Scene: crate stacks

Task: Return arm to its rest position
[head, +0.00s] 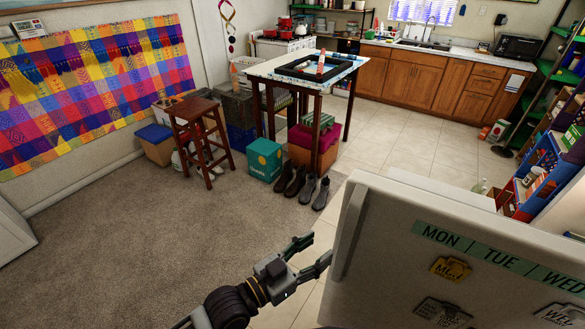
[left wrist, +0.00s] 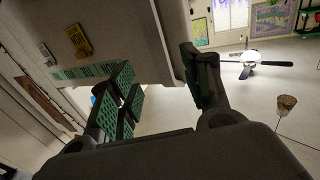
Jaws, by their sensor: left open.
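My left gripper (head: 312,252) is open and empty at the lower middle of the head view, its fingers spread. It is just left of a large white panel (head: 390,215) with a green strip of day names. In the left wrist view my left gripper (left wrist: 165,85) has its two fingers wide apart with nothing between them. The white panel (left wrist: 130,30) shows behind and beside the fingers there. Whether the gripper touches the panel is hard to tell. My right gripper is not in view.
A tall table (head: 290,68), a wooden stool (head: 190,108), a teal box (head: 265,158) and several boots (head: 320,193) stand ahead. A blue shelf (head: 540,165) stands at the right. The carpet (head: 150,235) at the left is clear.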

